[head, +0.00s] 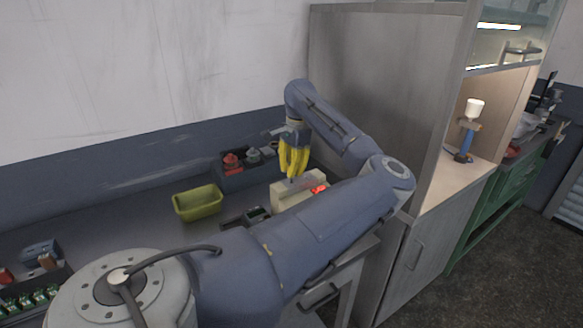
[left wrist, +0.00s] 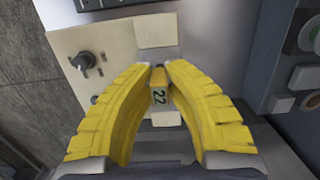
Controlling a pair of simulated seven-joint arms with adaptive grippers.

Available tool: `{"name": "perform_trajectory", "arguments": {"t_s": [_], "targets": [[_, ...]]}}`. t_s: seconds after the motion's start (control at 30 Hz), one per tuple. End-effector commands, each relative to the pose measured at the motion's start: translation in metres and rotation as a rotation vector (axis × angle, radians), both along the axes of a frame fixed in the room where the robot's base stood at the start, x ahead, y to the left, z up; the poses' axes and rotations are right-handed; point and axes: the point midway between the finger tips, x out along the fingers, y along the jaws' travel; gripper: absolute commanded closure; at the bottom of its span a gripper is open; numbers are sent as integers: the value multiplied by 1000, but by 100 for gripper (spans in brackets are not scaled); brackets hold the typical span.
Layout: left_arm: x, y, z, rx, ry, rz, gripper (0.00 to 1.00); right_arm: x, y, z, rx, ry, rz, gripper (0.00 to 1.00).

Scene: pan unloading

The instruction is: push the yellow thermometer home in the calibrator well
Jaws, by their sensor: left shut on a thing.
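My left gripper (head: 292,174) is over the beige calibrator (head: 290,199), its yellow fingers pointing down. In the left wrist view the fingertips (left wrist: 159,66) are shut on the yellow thermometer (left wrist: 158,79), which carries a dark tag reading 22 (left wrist: 159,96). The calibrator's pale top (left wrist: 105,45), with a dark knob, lies beneath the fingers. The thermometer's stem and the well are hidden, so how deep it sits cannot be told. In the head view the thermometer cannot be made out between the fingers. My right gripper is not in view.
A yellow-green bin (head: 198,204) stands left of the calibrator. A dark tray (head: 240,174) with red and grey items is behind it. A small dark device (head: 246,217) lies in front. A tall grey cabinet (head: 385,90) closes off the right side.

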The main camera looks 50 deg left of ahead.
Motion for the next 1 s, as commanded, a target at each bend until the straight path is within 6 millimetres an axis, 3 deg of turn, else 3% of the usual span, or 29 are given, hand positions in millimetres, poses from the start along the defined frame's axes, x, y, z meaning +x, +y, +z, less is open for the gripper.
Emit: {"name": "perform_trajectory", "arguments": {"t_s": [1.0], "targets": [[0, 0, -12, 0, -1, 0, 100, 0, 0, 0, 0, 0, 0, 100]]}}
